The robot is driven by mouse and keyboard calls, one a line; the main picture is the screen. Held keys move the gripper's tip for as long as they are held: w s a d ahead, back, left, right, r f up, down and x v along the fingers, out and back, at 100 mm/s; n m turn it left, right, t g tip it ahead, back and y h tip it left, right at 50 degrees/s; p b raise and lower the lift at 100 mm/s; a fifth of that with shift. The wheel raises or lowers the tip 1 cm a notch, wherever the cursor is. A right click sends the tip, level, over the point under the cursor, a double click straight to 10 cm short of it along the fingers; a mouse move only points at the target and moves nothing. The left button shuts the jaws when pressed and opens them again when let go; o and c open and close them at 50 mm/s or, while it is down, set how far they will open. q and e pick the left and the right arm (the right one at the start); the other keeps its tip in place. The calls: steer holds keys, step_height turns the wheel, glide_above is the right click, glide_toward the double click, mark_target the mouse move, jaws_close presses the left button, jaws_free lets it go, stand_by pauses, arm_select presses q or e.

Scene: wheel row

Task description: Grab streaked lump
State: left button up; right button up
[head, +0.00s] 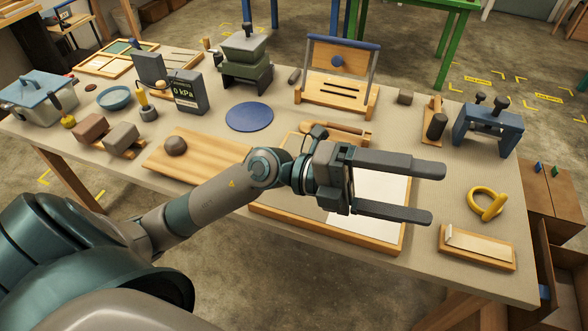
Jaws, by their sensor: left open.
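My left gripper (432,192) reaches in from the left and points right, its two fingers apart with nothing between them. It hangs over the right part of a wood-framed tray (405,238). A rounded dark grey-brown lump (175,146) sits on a wooden board (205,150), left of the gripper and beyond my left forearm. A brown block-like lump (91,127) and a greyer one (121,134) lie farther left. A small dark lump (405,97) sits at the back right. Streaks cannot be made out clearly on any of them. My right gripper is out of view.
A yellow ring (487,203) and a wooden tray (477,246) are to the gripper's right. A blue clamp-like stand (490,126), a wooden frame (338,75) and a gauge box (186,92) stand farther back. A blue disc (249,116) lies flat mid-table.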

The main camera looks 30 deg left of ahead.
arm_select(q)
steer(key=w+a+f+m+g+y, duration=0.25)
steer(key=a+f+y, duration=0.45)
steer(key=f+y, duration=0.45)
steer(key=w+a+f+n+t+y, duration=0.1)
steer(key=w+a+n+y, duration=0.1)
steer(key=a, duration=0.9)
steer(key=w+a+n+t+y, duration=0.1)
steer(key=w+a+n+y, duration=0.1)
steer(key=w+a+y, duration=0.2)
steer(key=a+y, duration=0.3)
steer(key=a, duration=0.4)
steer(key=shift+w+a+f+t, duration=0.25)
steer(key=shift+w+f+t, duration=0.1)
steer(key=shift+f, duration=0.15)
